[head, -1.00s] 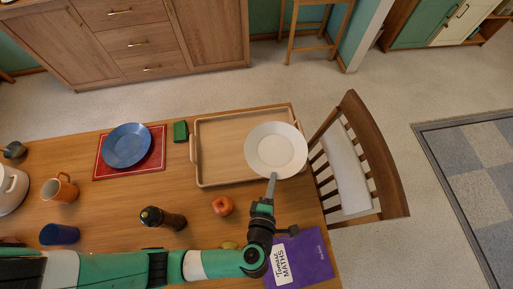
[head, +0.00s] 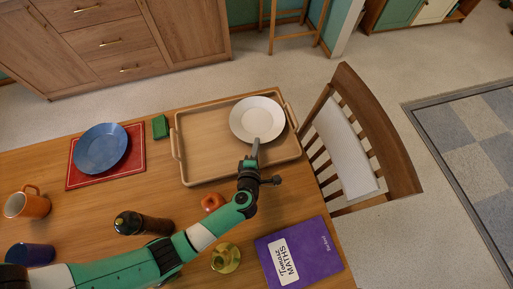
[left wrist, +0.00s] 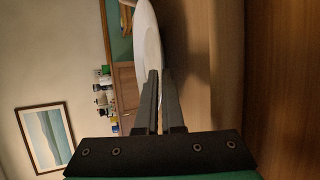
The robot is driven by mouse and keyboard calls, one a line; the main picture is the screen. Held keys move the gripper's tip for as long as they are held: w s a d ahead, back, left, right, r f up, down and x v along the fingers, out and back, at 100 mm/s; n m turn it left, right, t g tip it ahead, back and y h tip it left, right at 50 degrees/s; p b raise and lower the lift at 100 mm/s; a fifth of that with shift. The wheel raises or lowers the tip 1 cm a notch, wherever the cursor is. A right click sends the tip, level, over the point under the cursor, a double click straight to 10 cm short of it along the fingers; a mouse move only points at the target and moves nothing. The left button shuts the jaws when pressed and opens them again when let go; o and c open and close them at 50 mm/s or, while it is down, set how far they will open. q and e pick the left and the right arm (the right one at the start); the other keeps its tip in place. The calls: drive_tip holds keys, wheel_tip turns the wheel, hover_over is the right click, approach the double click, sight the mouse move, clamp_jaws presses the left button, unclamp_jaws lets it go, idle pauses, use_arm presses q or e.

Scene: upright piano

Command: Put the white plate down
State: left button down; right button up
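The white plate (head: 257,112) appears over the back right part of the wooden tray (head: 205,148). My left gripper (head: 255,150) is shut on the plate's near rim. In the left wrist view the plate (left wrist: 148,35) is seen nearly edge-on beyond the fingertips (left wrist: 160,75), with a brown wooden surface close beside it. I cannot tell whether the plate touches the tray floor or hangs just above it. My right gripper is not in view.
An apple (head: 212,202), a yellowish-green cup-like item (head: 226,258) and a purple maths book (head: 300,255) lie near my left arm. A blue plate (head: 101,148) rests on a red mat (head: 75,180). A green block (head: 160,127) is by the tray. The tray's left half is clear.

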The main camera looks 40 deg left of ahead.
use_arm(q)
drive_tip(key=shift+f, duration=0.1)
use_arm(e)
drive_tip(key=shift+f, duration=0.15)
use_arm(q)
drive_tip(key=shift+f, duration=0.15)
drive_tip(key=c, duration=1.3)
unclamp_jaws()
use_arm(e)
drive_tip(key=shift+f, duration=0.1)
use_arm(q)
drive_tip(key=shift+s+d+r+p, duration=0.1)
drive_tip(key=shift+r+p, duration=0.1)
drive_tip(key=shift+p, duration=0.15)
drive_tip(key=p+v, duration=0.1)
drive_tip(key=v, duration=0.2)
drive_tip(key=shift+s+r+p, duration=0.1)
drive_tip(key=shift+s+p, duration=0.05)
drive_tip(key=shift+p, duration=0.2)
drive_tip(key=shift+s+d, duration=0.15)
drive_tip(key=shift+s, duration=0.05)
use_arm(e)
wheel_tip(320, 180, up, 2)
